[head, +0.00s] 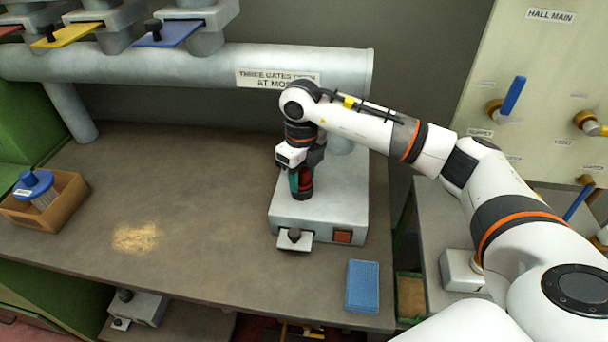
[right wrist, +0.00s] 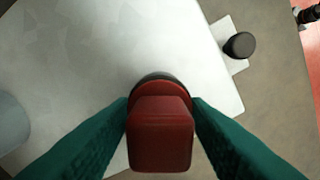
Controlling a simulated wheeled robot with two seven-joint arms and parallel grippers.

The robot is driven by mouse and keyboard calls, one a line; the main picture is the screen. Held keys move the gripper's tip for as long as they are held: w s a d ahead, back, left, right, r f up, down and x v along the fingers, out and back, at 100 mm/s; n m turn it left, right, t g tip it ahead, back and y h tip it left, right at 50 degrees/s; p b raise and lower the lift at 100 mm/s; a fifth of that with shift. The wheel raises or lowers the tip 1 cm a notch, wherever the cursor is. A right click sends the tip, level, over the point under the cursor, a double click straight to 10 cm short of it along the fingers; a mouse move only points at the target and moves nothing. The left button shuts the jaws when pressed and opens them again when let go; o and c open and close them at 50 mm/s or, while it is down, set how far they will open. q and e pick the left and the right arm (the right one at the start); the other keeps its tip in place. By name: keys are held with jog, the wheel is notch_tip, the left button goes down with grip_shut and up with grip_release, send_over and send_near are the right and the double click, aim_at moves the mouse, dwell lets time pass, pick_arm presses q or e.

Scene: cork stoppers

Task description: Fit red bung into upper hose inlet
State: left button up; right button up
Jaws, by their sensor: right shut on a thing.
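My right gripper (head: 301,178), with green fingers, is shut on the red bung (right wrist: 160,138) and points down over the pale box-shaped machine (head: 345,213). In the right wrist view the fingers grip the bung on both sides. A dark round rim (right wrist: 157,77) shows just beyond the bung's red collar; I cannot tell whether it is the bung's own lower end or an inlet. I cannot pick out the upper hose inlet for certain, nor whether the bung touches the machine. My left gripper is not in view.
A blue sponge-like block (head: 362,286) lies on the bench at front right. A wooden box (head: 46,203) stands left. A thick pipe (head: 190,68) crosses behind. The bench's middle is mostly clear.

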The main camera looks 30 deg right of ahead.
aim_at(304, 184)
jog(key=f, duration=0.1)
jog(key=s+f, duration=0.1)
jog(key=shift+s+a+f+g, duration=0.1)
jog(key=shift+a+f+g, duration=0.1)
jog(key=shift+f+g, duration=0.2)
jog(key=o, duration=0.9)
jog(key=shift+o, duration=0.8)
jog(key=shift+d, duration=0.15)
jog(key=r, duration=0.1)
jog(key=w+r, duration=0.1)
jog(key=r, duration=0.1)
jog(key=r+b, duration=0.1)
jog(key=shift+w+r, duration=0.3)
jog(key=shift+w, duration=0.05)
notch_tip(304, 184, up, 10)
jog(key=shift+s+d+r+t+b, duration=0.15)
jog(key=shift+s+d+t+b, duration=0.05)
jog(key=shift+d+t+b, duration=0.1)
jog(key=shift+a, duration=0.1)
